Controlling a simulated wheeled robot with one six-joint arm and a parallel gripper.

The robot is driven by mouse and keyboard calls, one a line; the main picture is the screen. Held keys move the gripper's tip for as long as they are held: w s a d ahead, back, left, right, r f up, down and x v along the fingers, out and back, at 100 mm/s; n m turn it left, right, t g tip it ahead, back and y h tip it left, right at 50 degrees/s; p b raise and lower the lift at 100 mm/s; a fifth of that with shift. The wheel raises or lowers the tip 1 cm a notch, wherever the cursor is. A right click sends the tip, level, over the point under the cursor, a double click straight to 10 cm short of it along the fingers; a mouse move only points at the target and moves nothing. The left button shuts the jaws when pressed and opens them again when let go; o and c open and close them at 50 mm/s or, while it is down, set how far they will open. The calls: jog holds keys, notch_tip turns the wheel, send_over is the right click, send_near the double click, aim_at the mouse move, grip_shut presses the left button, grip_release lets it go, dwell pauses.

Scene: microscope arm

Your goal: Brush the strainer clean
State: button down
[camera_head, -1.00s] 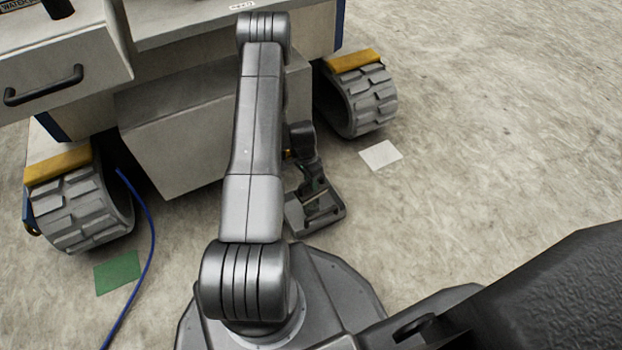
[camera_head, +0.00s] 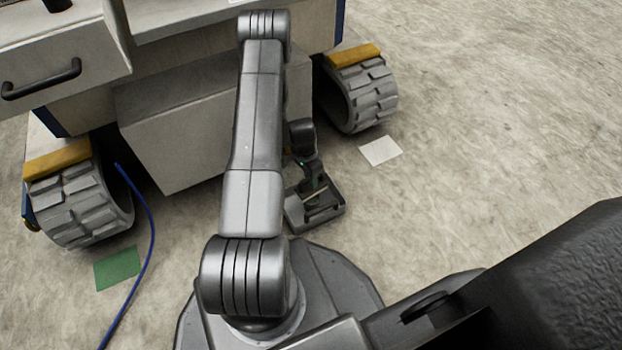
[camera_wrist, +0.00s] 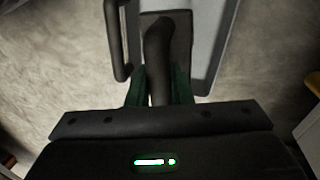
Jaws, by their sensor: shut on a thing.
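In the wrist view my gripper (camera_wrist: 159,88) has green fingers shut on a dark, bar-like handle (camera_wrist: 157,58). I cannot make out a strainer or bristles in either view.
A pale wheeled unit stands ahead, with a black drawer handle (camera_head: 42,80) and treaded wheels (camera_head: 80,205) (camera_head: 368,95). A blue cable (camera_head: 150,225) runs over the floor by a green square (camera_head: 118,270). A white square (camera_head: 380,151) lies right. Floor at right is open.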

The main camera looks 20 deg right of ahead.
jog(key=shift+f+b, duration=0.3)
jog(key=shift+f, duration=0.1)
jog(key=shift+a, duration=0.15)
dwell(0.4)
jog(key=shift+s+a, duration=0.15)
jog(key=shift+a, duration=0.45)
jog(key=shift+d+b, duration=0.1)
jog(key=shift+b, duration=0.2)
jog(key=shift+w+d+b, duration=0.15)
jog(key=shift+d+b, duration=0.2)
jog(key=shift+d, duration=0.35)
jog(key=shift+w+d+b, duration=0.15)
jog(key=shift+d+b, duration=0.15)
jog(key=shift+d, duration=0.4)
jog(key=shift+s+a, duration=0.2)
jog(key=shift+a, duration=0.55)
jog(key=shift+s+a, duration=0.15)
jog(key=shift+a, duration=0.6)
